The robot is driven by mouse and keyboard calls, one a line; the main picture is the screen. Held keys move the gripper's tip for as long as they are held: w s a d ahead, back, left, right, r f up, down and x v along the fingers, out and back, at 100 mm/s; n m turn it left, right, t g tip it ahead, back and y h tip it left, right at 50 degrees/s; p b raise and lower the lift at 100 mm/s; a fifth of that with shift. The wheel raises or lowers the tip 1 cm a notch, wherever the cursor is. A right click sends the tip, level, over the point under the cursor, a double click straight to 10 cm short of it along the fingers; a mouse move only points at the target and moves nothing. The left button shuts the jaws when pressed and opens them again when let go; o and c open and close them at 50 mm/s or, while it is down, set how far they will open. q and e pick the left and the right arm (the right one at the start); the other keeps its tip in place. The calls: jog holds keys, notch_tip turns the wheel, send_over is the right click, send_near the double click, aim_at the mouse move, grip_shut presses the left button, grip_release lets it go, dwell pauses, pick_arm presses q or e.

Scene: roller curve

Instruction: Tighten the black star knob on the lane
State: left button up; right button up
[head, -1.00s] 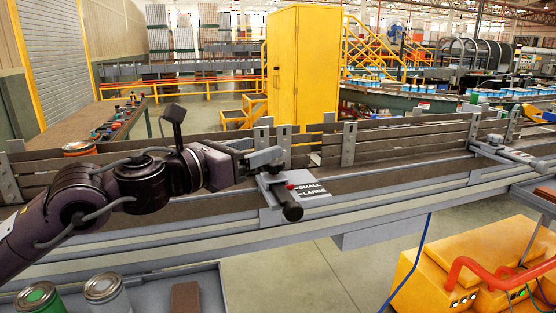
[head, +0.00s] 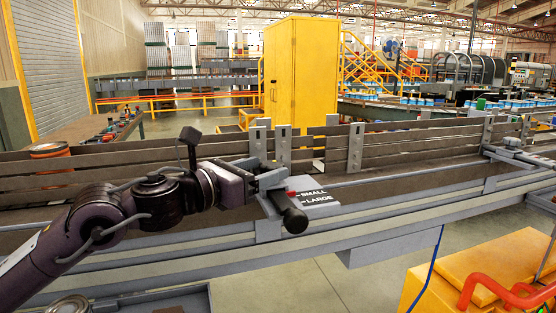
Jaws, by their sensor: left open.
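A grey bracket plate (head: 318,207) marked SMALL and LARGE sits on the near rail of the lane (head: 385,183). A red pointer (head: 291,194) shows at its left edge. A black, rounded knob or grip (head: 295,221) sticks out from the plate's front left; I cannot make out a star shape. My left gripper (head: 272,179) is open at the plate's far left corner, close behind the red pointer and the black part. I cannot tell whether it touches anything. My right gripper is not in view.
Upright grey brackets (head: 283,146) and dark guide boards stand behind my left gripper. A similar bracket (head: 515,155) is farther right on the lane. A yellow cart with a red pipe (head: 490,290) stands at lower right. Bare floor lies in front of the lane.

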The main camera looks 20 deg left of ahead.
aim_at(278, 161)
pick_arm(q)
jog(key=shift+p+x, duration=0.6)
jog(key=shift+x, duration=1.8)
jog(key=shift+a, duration=0.1)
jog(key=c, duration=1)
